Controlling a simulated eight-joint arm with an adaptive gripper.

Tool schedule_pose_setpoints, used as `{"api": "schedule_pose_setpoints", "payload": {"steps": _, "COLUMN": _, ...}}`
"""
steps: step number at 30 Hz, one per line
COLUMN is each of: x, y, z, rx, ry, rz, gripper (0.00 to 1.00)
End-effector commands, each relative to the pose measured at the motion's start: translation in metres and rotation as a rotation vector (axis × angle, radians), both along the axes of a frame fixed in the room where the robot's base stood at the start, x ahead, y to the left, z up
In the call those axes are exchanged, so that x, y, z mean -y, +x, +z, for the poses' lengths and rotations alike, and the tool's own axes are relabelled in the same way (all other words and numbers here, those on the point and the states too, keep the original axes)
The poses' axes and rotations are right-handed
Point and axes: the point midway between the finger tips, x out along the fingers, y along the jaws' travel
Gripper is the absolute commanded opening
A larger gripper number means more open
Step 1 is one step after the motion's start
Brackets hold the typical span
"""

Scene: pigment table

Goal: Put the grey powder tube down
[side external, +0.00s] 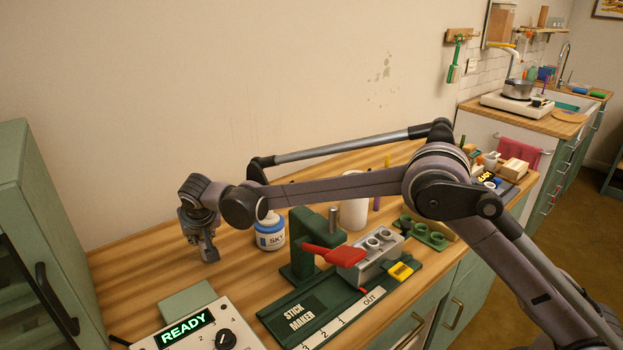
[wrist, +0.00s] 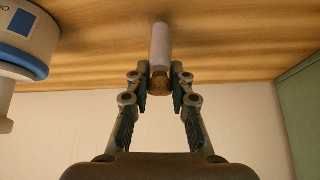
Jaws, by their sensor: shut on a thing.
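The powder tube (wrist: 161,45) shows in the wrist view as a pale grey cylinder with a brown, cork-like end (wrist: 160,84). My gripper (wrist: 163,80) is shut on it near the brown end, one finger on each side. The tube's far end reaches toward the wooden worktop (wrist: 245,55); I cannot tell whether it touches. In the side view my gripper (side external: 208,252) points down low over the worktop's left part (side external: 150,262). The tube is hard to make out there.
A white jar with a blue "SKY" label (side external: 270,233) stands right of my gripper. Farther right is the green stick maker (side external: 305,250) with a red lever (side external: 333,255). A "READY" panel (side external: 195,330) is in front. A green cabinet (side external: 50,230) stands left. Bare wood surrounds my gripper.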

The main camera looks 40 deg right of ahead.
Motion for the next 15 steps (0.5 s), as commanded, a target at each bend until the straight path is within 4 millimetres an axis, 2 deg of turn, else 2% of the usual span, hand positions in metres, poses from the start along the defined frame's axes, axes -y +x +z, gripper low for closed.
{"api": "schedule_pose_setpoints", "payload": {"steps": 11, "x": -0.0001, "y": 0.0001, "z": -0.0049, "rx": 0.0, "ry": 0.0, "rz": 0.0, "gripper": 0.0}}
{"api": "schedule_pose_setpoints", "payload": {"steps": 12, "x": 0.0, "y": 0.0001, "z": -0.0051, "rx": 0.0, "ry": 0.0, "rz": 0.0, "gripper": 0.27}}
{"api": "schedule_pose_setpoints", "payload": {"steps": 14, "x": 0.0, "y": 0.0001, "z": -0.0049, "rx": 0.0, "ry": 0.0, "rz": 0.0, "gripper": 0.44}}
{"api": "schedule_pose_setpoints", "payload": {"steps": 15, "x": 0.0, "y": 0.0001, "z": -0.0049, "rx": 0.0, "ry": 0.0, "rz": 0.0, "gripper": 0.44}}
